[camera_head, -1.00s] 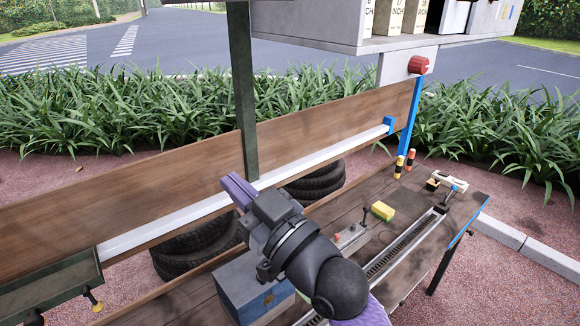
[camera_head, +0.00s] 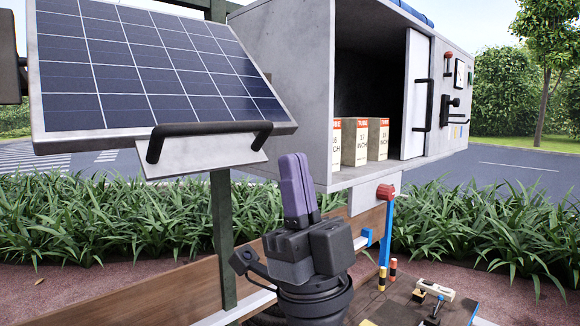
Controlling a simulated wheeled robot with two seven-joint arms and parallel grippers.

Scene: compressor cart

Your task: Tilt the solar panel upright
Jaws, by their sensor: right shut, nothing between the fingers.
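The solar panel (camera_head: 145,70) is at the upper left, a dark blue grid in a pale frame, leaning back on a green post. A black bar handle (camera_head: 210,132) on a pale plate is fixed at its lower edge. My right gripper (camera_head: 297,188) points up, with its purple fingers shut together and empty. It is right of and below the handle and apart from it in the picture. My left gripper is not in view.
A grey cabinet (camera_head: 280,60) stands right of the panel, with tube boxes (camera_head: 378,138) inside and a white door (camera_head: 416,95) with a black handle. A green post (camera_head: 222,235) rises below the panel. The workbench (camera_head: 395,305) with small tools is at the lower right.

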